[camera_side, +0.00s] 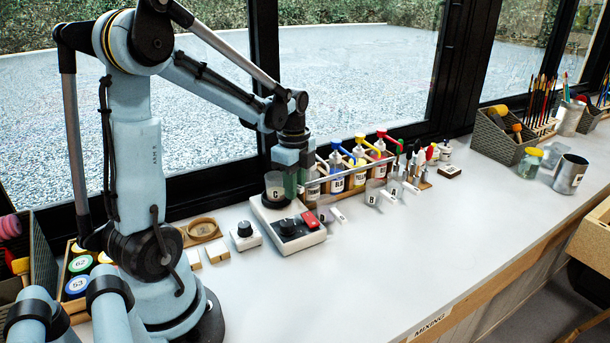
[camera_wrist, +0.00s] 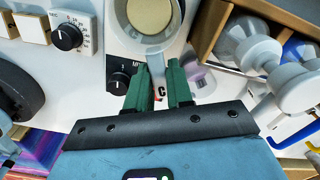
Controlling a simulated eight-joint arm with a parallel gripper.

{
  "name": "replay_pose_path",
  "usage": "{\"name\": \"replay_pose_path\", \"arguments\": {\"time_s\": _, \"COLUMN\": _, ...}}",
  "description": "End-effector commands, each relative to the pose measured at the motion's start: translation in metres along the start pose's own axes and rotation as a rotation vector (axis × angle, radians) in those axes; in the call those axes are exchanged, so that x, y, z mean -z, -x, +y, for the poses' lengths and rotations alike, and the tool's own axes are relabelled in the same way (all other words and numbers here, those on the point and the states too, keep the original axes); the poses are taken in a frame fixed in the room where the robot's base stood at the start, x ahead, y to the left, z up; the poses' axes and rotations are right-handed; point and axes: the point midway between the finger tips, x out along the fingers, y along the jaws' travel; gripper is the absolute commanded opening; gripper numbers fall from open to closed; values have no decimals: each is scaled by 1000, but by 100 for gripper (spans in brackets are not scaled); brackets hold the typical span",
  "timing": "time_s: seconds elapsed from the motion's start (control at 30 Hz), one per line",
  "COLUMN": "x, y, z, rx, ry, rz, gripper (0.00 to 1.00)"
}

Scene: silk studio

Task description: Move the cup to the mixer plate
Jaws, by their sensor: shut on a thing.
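The cup (camera_side: 274,181), translucent and marked C, stands upright at the back of the white mixer (camera_side: 309,239), over its plate. I cannot tell whether its base touches the plate, which is mostly hidden. In the wrist view the cup (camera_wrist: 150,14) shows from above at the top, with pale contents. My gripper (camera_side: 291,183) is right beside the cup.
Cups B (camera_side: 373,197) and A (camera_side: 394,190) stand to the right, before a wooden rack of pigment bottles (camera_side: 336,172). A white dial box (camera_side: 245,235) is left of the mixer.

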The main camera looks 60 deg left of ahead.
Motion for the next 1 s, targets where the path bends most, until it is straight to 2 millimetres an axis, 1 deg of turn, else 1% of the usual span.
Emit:
{"name": "replay_pose_path", "arguments": {"time_s": 0.17, "x": 0, "y": -4, "z": 0, "rx": 0, "ry": 0, "rz": 0, "gripper": 0}}
{"name": "replay_pose_path", "arguments": {"time_s": 0.2, "x": 0, "y": -4, "z": 0, "rx": 0, "ry": 0, "rz": 0, "gripper": 24}}
{"name": "replay_pose_path", "arguments": {"time_s": 0.37, "x": 0, "y": -3, "z": 0, "rx": 0, "ry": 0, "rz": 0, "gripper": 48}}
{"name": "replay_pose_path", "arguments": {"time_s": 0.4, "x": 0, "y": -3, "z": 0, "rx": 0, "ry": 0, "rz": 0, "gripper": 51}}
{"name": "replay_pose_path", "arguments": {"time_s": 0.67, "x": 0, "y": -3, "z": 0, "rx": 0, "ry": 0, "rz": 0, "gripper": 51}}
{"name": "replay_pose_path", "arguments": {"time_s": 0.77, "x": 0, "y": 1, "z": 0, "rx": 0, "ry": 0, "rz": 0, "gripper": 51}}
{"name": "replay_pose_path", "arguments": {"time_s": 0.87, "x": 0, "y": 10, "z": 0, "rx": 0, "ry": 0, "rz": 0, "gripper": 51}}
{"name": "replay_pose_path", "arguments": {"time_s": 1.0, "x": 0, "y": 30, "z": 0, "rx": 0, "ry": 0, "rz": 0, "gripper": 51}}
